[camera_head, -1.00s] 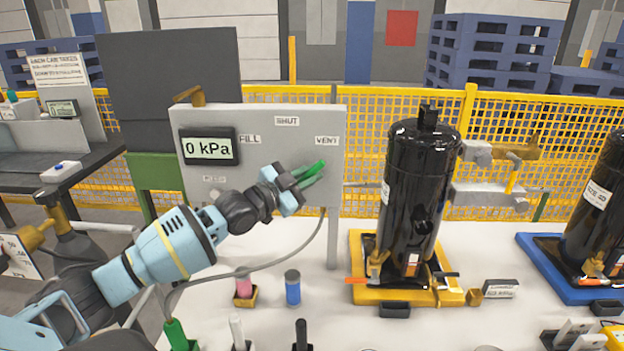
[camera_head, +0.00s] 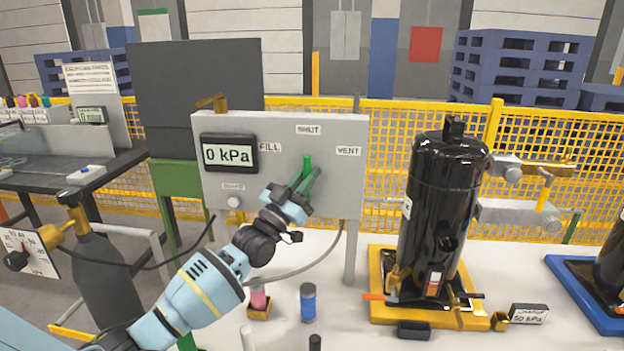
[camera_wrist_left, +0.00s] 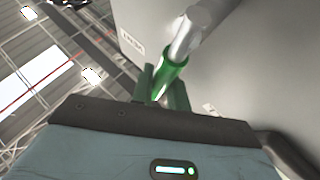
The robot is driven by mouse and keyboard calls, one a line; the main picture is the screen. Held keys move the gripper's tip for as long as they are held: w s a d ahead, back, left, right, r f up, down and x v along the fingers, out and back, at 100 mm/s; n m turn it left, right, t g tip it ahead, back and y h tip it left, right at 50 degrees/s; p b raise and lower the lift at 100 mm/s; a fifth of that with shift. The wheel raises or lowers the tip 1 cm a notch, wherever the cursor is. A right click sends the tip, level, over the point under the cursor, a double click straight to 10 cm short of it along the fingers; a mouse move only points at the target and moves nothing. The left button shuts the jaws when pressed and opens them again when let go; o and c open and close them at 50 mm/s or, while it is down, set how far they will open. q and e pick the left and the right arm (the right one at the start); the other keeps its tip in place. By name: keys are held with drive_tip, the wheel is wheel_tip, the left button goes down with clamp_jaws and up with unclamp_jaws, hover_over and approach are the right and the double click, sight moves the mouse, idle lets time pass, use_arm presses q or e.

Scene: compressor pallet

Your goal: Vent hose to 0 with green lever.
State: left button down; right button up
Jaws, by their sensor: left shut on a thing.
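The grey panel (camera_head: 262,185) carries a display (camera_head: 228,153) that reads 0 kPa. FILL, SHUT and VENT labels surround the lever, with FILL to the left, SHUT above and VENT to the right. The green lever (camera_head: 307,162) points up towards SHUT. My left gripper (camera_head: 306,180) is shut on it, and its fingers hide the lever's lower part. In the left wrist view the lever's bright green grip (camera_wrist_left: 168,76) sits between the two fingers, with a grey shaft beyond it. The grey hose (camera_head: 312,263) curves below the panel. My right gripper is not in view.
A black compressor (camera_head: 447,205) stands on a yellow tray (camera_head: 385,312) right of the panel. A dark gas cylinder (camera_head: 103,275) is at the left. A yellow mesh fence (camera_head: 390,140) runs behind.

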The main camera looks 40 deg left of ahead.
use_arm(q)
drive_tip(key=shift+a+n, duration=0.1)
drive_tip(key=shift+n, duration=0.2)
drive_tip(key=c, duration=1.4)
unclamp_jaws()
drive_tip(key=shift+o, duration=0.2)
drive_tip(key=shift+s, duration=0.1)
drive_tip(key=b+v, duration=0.1)
drive_tip(key=v, duration=0.6)
drive_tip(key=shift+s+f, duration=0.25)
